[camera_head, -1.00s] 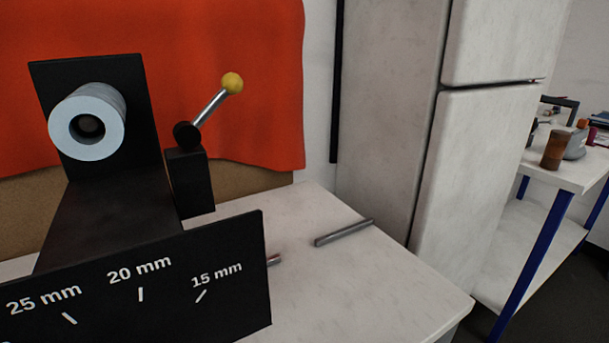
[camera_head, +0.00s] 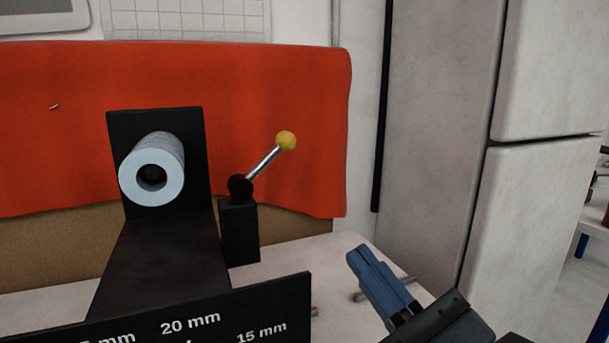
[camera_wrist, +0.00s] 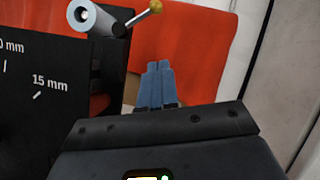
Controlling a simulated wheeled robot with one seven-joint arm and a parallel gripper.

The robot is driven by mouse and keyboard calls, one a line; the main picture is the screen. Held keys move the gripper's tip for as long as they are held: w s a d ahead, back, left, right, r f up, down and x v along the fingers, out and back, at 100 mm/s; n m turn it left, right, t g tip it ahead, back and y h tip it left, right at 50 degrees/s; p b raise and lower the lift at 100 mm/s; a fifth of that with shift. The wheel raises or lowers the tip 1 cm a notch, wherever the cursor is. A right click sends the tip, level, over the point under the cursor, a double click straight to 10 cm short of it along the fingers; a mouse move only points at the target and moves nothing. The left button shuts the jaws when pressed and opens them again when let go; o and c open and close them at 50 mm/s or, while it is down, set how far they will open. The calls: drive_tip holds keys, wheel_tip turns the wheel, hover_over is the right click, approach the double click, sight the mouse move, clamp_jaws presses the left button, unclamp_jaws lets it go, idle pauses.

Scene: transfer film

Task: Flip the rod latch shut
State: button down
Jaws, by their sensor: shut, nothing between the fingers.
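The rod latch is a silver lever with a yellow ball knob (camera_head: 285,141), on a black pivot atop a black post (camera_head: 239,230). The lever (camera_head: 263,162) is tilted up to the right. The knob also shows in the wrist view (camera_wrist: 156,7). My gripper (camera_head: 356,254) has blue fingers, shut with nothing between them. It is below and to the right of the lever, apart from it. In the wrist view the blue fingertips (camera_wrist: 159,66) point up, below and slightly right of the knob.
Left of the latch, a light-blue ring-ended cylinder (camera_head: 152,170) sits on a black bracket (camera_head: 160,270). A black panel with mm marks (camera_head: 230,318) stands in front. A metal rod (camera_head: 402,281) lies partly behind my gripper. An orange cloth (camera_head: 60,130) hangs behind; a grey-white cabinet (camera_head: 440,120) stands right.

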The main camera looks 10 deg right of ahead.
sight(267, 163)
drive_tip(key=shift+w+r, duration=0.1)
drive_tip(key=shift+r, duration=0.05)
drive_tip(key=s+r+p+x, duration=0.1)
drive_tip(key=p+x, duration=0.5)
drive_tip(key=x, duration=0.6)
drive_tip(key=shift+a+r, duration=0.45)
drive_tip(key=shift+r, duration=0.35)
